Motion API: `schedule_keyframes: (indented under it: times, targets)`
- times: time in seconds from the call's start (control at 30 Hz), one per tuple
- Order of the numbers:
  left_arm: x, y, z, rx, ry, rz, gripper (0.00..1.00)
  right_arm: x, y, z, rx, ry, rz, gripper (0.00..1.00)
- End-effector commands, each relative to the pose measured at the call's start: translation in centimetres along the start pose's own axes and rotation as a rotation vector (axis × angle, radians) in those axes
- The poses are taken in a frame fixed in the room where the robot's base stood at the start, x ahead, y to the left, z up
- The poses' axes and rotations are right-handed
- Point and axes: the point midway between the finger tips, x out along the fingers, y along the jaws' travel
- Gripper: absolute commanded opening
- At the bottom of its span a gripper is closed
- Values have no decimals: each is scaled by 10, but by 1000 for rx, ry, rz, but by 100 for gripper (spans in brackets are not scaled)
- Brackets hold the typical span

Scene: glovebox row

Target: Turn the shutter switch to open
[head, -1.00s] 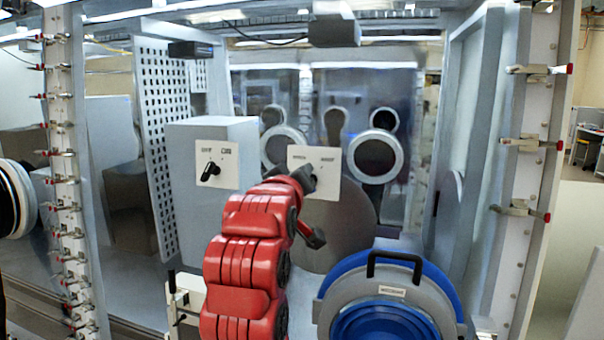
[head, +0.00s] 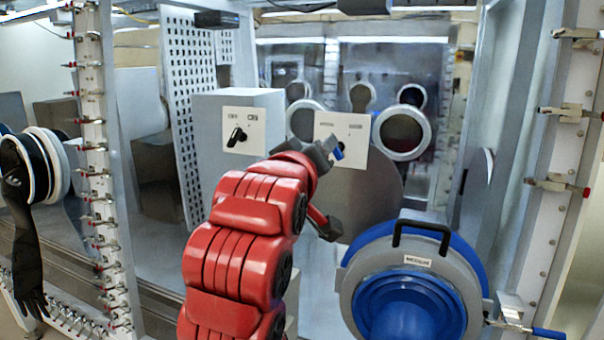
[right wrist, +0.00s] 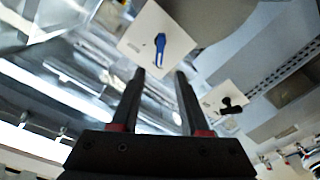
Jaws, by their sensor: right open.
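Two white switch panels show in the head view. The right panel (head: 353,130) carries a switch with a blue handle (head: 338,152), partly hidden by my right gripper (head: 328,155). The left panel (head: 231,118), on a grey box, carries a black switch handle (head: 237,136). The panel labels are too small to read. In the right wrist view my right gripper (right wrist: 160,75) is open and empty. The blue handle (right wrist: 160,48) shows just beyond and between its fingertips, apparently apart from them. The black handle (right wrist: 231,105) shows to the right. My left gripper is not in view.
A large round blue and grey port (head: 410,280) with a black handle stands at the lower right. Glove ports (head: 401,131) are behind the panels. A black glove (head: 27,230) hangs at the left. Clamp-lined frame posts (head: 95,150) flank the opening.

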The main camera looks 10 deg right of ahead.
Motion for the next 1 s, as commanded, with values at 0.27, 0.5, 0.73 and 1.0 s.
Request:
schedule_keyframes:
  times: [0.27, 0.5, 0.73, 1.0]
  targets:
    - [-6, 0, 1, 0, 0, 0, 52, -64, -2, -1, 1, 5, -3, 45]
    - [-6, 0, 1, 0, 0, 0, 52, -93, 0, -1, -1, 4, 0, 45]
    - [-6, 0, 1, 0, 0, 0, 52, -99, 0, 0, -1, 2, 1, 45]
    - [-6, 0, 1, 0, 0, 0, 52, -99, 0, 0, -1, 2, 1, 45]
